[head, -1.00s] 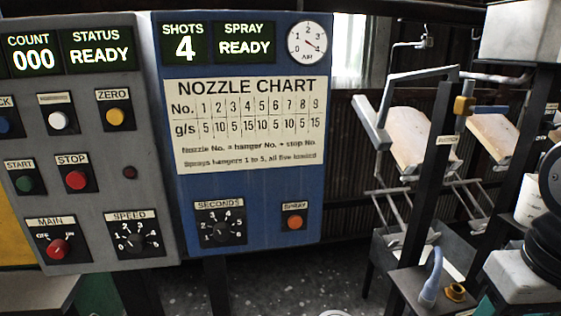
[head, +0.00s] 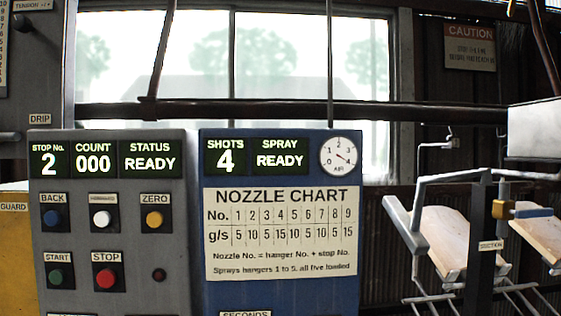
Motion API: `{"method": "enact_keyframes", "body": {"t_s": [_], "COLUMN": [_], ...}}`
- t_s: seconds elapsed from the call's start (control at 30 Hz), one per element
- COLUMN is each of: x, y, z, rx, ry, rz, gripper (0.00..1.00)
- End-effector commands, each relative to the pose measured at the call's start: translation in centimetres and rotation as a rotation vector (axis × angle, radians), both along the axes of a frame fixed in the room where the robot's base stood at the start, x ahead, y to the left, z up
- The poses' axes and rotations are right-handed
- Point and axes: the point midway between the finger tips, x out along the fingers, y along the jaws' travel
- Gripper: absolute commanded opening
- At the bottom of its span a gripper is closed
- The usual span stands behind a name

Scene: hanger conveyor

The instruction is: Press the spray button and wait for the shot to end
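The blue spray panel (head: 300,298) stands in the middle of the head view. Its display (head: 254,158) reads SHOTS 4 and SPRAY READY. A round air gauge (head: 340,156) sits at its top right. A nozzle chart (head: 282,234) is fixed below the display. The top of a SECONDS label (head: 245,313) shows at the bottom edge; the seconds dial and the spray button are below the picture and out of view. My gripper is not in view.
A grey control panel (head: 128,272) stands left of the blue one, reading STOP No. 2, COUNT 000, STATUS READY. Hanger frames with boards (head: 443,240) hang at the right beside a dark post (head: 481,250). A caution sign (head: 470,47) is on the back wall.

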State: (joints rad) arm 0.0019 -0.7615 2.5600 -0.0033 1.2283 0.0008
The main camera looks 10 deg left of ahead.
Motion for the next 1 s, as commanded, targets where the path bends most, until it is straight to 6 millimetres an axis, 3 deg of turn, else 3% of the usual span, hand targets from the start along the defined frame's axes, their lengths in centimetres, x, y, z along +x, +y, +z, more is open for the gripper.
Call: {"method": "enact_keyframes", "body": {"t_s": [0.03, 0.17, 1.0], "x": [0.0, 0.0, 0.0], "y": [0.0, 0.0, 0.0], "z": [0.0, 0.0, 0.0], "rx": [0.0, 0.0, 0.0], "ry": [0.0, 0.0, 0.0], "rz": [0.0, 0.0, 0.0], "gripper": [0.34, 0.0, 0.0]}}
